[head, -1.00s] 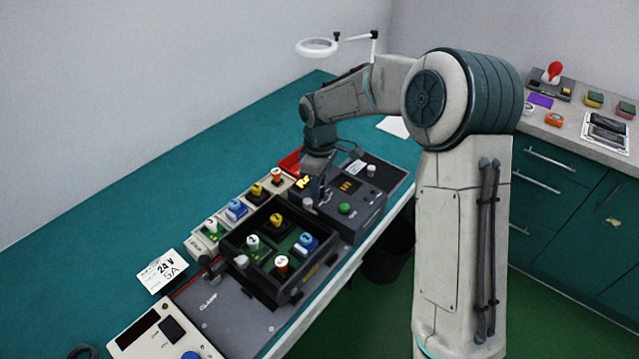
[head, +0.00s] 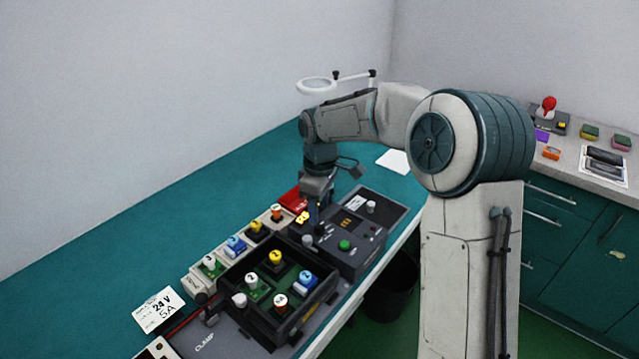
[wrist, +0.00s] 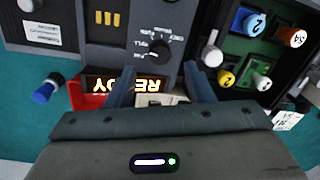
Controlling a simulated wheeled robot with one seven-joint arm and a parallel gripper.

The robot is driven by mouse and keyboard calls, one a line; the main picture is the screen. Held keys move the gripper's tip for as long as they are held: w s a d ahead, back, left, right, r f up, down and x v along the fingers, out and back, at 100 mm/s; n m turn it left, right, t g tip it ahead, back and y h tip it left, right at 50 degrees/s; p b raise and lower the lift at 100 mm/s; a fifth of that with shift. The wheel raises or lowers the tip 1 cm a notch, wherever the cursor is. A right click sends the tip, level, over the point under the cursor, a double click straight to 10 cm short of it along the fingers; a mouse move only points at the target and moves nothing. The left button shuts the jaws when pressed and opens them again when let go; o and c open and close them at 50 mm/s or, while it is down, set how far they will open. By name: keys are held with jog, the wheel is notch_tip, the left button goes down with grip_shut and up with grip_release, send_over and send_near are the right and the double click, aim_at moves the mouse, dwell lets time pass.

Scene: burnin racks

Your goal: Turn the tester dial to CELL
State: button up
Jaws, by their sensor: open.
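The tester (head: 355,232) is a dark box on the teal bench with a lit yellow display, amber bars and a green button (head: 344,244). Its black dial (wrist: 160,49) shows in the wrist view just beyond my fingertips, with a white mark on its left side. Printed labels ring the dial; they are too small to read surely. My gripper (wrist: 158,72) is open, with a blue finger on either side below the dial and apart from it, holding nothing. In the head view my gripper (head: 316,212) hangs over the tester's left part. The display (wrist: 125,84) reads READY, upside down in the wrist view.
A black tray (head: 232,268) with several coloured-cap cells stands in front of the tester. A row of similar cells lines the left, and a red bin (head: 293,198) sits behind. A 24 V card (head: 158,310) lies front left. The bench's back left is clear.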

notch_tip(320, 180, up, 9)
jog(key=shift+w, duration=0.15)
dwell(0.4)
jog(key=s+d+f+m+t, duration=0.1)
jog(key=s+d+m, duration=0.5)
jog(key=s, duration=0.7)
jog(key=s+d+f+m+t, duration=0.1)
jog(key=s+d+m+t, duration=0.1)
jog(key=s+d+m, duration=0.5)
jog(key=s+d, duration=0.3)
jog(key=s, duration=0.3)
jog(key=shift+s+f+m+t, duration=0.25)
jog(key=shift+f+m+t, duration=0.05)
jog(key=shift+f, duration=0.05)
